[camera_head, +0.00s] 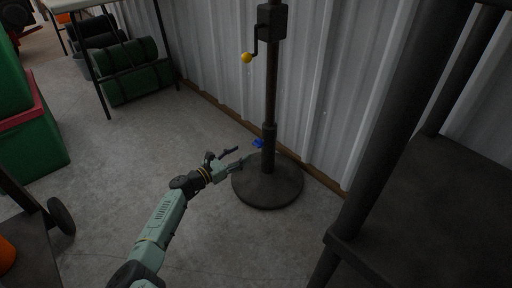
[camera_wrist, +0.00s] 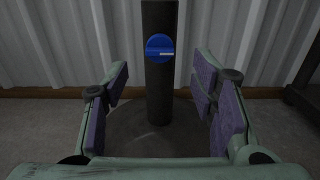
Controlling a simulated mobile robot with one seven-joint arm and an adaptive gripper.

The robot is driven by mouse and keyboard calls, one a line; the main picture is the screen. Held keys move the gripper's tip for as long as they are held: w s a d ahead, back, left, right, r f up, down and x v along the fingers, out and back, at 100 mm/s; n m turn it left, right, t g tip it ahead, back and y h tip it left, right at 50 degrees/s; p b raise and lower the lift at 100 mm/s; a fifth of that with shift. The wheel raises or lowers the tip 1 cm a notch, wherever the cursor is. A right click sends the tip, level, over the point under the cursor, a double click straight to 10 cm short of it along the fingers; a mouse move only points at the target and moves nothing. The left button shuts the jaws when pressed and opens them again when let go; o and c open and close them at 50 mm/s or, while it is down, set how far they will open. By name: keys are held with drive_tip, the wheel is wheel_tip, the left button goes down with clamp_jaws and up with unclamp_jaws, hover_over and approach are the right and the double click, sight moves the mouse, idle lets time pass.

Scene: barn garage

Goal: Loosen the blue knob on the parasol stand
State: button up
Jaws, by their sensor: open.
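The parasol stand has a dark pole (camera_head: 270,90) on a round dark base (camera_head: 267,187). The blue knob (camera_head: 258,143) sticks out from the pole's lower part. In the wrist view the blue knob (camera_wrist: 160,47) faces me as a round disc on the pole (camera_wrist: 159,95), above the middle of the picture. My gripper (camera_head: 234,158) is beside the pole, just left of it and a little below the knob. In the wrist view the fingers of my gripper (camera_wrist: 161,95) are wide apart, one on each side of the pole, and hold nothing.
A corrugated metal wall (camera_head: 215,50) stands close behind the pole. A crank with a yellow handle (camera_head: 247,57) sits higher on the pole. A dark shelf-like frame (camera_head: 420,215) stands on the right. Green boxes (camera_head: 35,140) are on the left. The concrete floor (camera_head: 130,150) between is clear.

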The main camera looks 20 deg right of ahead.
sight(254, 145)
drive_tip(key=b+x, duration=0.2)
drive_tip(key=x, duration=0.6)
drive_tip(key=shift+w+d, duration=0.2)
drive_tip(key=shift+d, duration=0.15)
drive_tip(key=shift+c, duration=0.3)
drive_tip(key=c, duration=1.1)
drive_tip(key=shift+o, duration=0.2)
drive_tip(key=shift+n, duration=0.3)
drive_tip(key=n, duration=0.3)
drive_tip(key=shift+n, duration=0.3)
drive_tip(key=n, duration=0.4)
drive_tip(key=shift+w+n, duration=0.1)
drive_tip(key=shift+n, duration=0.2)
drive_tip(key=n+p, duration=0.1)
drive_tip(key=n, duration=0.3)
drive_tip(key=shift+f+n, duration=0.15)
drive_tip(key=shift+n, duration=0.15)
drive_tip(key=shift+a+f+n+p, duration=0.1)
drive_tip(key=shift+n+p, duration=0.6)
drive_tip(key=shift+n, duration=1.5)
